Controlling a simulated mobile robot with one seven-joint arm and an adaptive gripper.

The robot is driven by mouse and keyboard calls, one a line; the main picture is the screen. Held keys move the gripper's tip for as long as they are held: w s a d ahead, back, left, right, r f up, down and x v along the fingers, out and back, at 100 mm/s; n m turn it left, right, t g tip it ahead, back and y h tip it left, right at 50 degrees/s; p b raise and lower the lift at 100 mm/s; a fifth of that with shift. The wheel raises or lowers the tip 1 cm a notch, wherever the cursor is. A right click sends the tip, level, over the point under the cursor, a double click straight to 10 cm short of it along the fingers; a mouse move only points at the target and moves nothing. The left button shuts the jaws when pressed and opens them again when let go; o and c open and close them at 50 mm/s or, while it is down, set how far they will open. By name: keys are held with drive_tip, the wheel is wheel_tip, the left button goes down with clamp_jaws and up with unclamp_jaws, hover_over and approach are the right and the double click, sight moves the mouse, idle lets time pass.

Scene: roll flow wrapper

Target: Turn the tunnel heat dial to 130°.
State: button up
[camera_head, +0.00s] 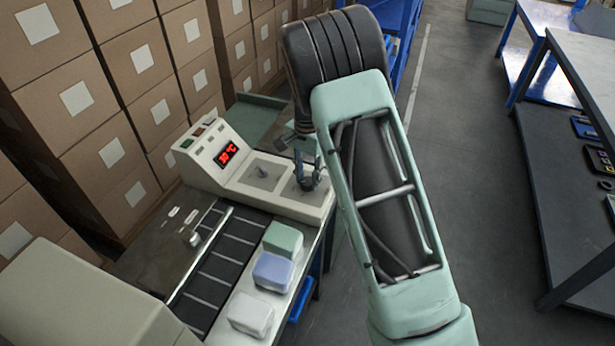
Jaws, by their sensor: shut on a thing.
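The control panel (240,188) is a cream box with a sloped face at the end of the wrapper. Its red display (227,154) shows a number in °C; the digits are too small to read surely. One dial (262,172) stands uncovered in the middle of the face. My gripper (306,184) reaches down onto the right end of the panel, its dark fingers shut on the right-hand dial. The fingers hide that dial and its pointer. I cannot read the labels, so which dial is the tunnel heat one is unclear.
A dark slatted conveyor (222,262) runs in front of the panel. Green (283,240), lilac (272,271) and white (250,314) blocks lie on its right ledge. Stacked cartons (75,110) stand behind at left.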

sight(308, 181)
idle(0.5)
drive_tip(key=o, duration=1.2)
drive_tip(key=shift+c, duration=0.2)
wheel_tip(308, 181, up, 12)
drive_tip(key=shift+r, duration=0.1)
